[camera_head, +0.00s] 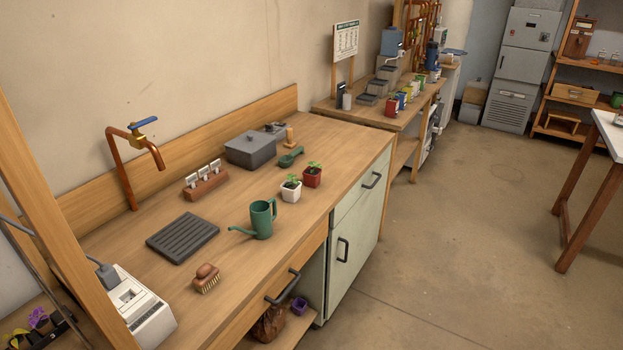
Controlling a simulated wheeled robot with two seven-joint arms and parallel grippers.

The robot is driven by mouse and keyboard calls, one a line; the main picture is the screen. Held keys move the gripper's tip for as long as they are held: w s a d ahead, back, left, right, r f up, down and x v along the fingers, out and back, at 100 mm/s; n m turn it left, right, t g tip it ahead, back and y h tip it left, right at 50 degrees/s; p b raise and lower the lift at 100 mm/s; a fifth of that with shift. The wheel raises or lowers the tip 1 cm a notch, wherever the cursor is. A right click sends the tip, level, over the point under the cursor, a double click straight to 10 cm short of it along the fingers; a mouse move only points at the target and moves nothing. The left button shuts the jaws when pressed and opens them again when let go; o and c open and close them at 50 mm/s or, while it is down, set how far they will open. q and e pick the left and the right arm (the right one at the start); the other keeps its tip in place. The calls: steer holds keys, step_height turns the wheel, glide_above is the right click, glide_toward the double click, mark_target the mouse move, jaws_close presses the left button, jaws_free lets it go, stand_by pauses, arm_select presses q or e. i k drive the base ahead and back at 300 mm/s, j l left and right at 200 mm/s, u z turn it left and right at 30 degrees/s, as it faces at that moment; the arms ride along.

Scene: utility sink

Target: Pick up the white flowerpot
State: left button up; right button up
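The white flowerpot (291,193) stands upright on the wooden counter and holds a small green seedling. A red flowerpot (312,177) with a seedling stands just behind it to the right, close beside it. A green watering can (262,219) stands in front of it to the left, with its spout pointing left. Neither of my grippers is in view.
A grey lidded box (251,149), a green scoop (291,157), a label holder (205,181), a black drain mat (183,237) and a brush (206,278) lie around on the counter (340,150). A copper tap (130,165) rises at left. The floor (450,240) at right is clear.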

mark_target(291, 189)
steer(key=i+l+u, duration=0.1)
steer(key=i+l, duration=0.15)
steer(key=i+l+u, duration=0.15)
steer(key=l, duration=0.25)
steer(key=i+l+u, duration=0.1)
steer(key=i+l, duration=0.25)
steer(key=i+l+u, duration=0.15)
steer(key=l, duration=0.2)
steer(key=i+l+u, duration=0.1)
steer(key=i+l, duration=0.15)
steer(key=l, duration=0.15)
steer(key=i+l+u, duration=0.15)
steer(key=l, duration=0.25)
